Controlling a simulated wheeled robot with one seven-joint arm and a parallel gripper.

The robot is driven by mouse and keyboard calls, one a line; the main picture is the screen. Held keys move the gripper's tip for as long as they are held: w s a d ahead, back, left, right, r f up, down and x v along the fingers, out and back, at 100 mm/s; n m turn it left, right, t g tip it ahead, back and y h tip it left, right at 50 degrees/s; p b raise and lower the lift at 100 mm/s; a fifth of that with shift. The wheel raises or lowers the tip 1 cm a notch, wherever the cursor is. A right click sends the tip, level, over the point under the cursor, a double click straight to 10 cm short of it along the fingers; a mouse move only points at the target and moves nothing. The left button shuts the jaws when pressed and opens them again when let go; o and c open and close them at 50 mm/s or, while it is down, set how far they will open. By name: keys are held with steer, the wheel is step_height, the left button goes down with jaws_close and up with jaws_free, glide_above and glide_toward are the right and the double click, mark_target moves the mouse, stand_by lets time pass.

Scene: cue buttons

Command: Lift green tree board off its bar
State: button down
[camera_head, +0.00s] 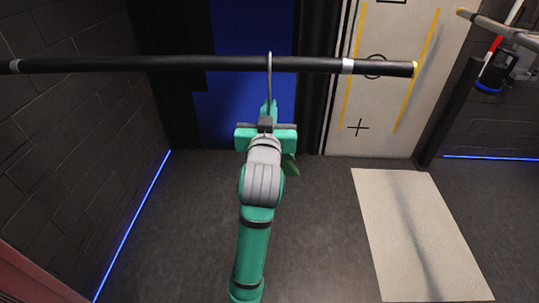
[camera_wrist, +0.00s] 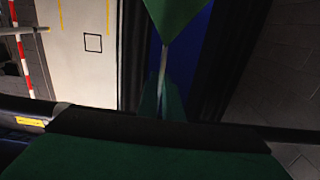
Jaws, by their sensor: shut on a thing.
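A long black bar (camera_head: 180,64) runs across the upper part of the head view. A thin grey hook (camera_head: 269,80) curves over the bar, its top a little above it; I cannot tell whether they touch. My gripper (camera_head: 267,124) is just below the bar, at the hook's lower end, and is shut on the green tree board. My gripper and arm hide most of the board; a dark green corner (camera_head: 290,165) shows to their lower right. In the wrist view a green piece of the board (camera_wrist: 178,14) shows at the top.
The bar has a silver band and yellowish tip at its right end. A blue panel (camera_head: 225,110) and a pale marked panel (camera_head: 385,120) stand behind. A brick wall (camera_head: 75,130) is on the left. A pale mat (camera_head: 415,235) lies on the right; floor around is clear.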

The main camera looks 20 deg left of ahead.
mark_target(270, 89)
steer(key=shift+d+r, duration=0.1)
steer(key=shift+r, duration=1.3)
steer(key=shift+s+r, duration=0.1)
steer(key=shift+r, duration=1.05)
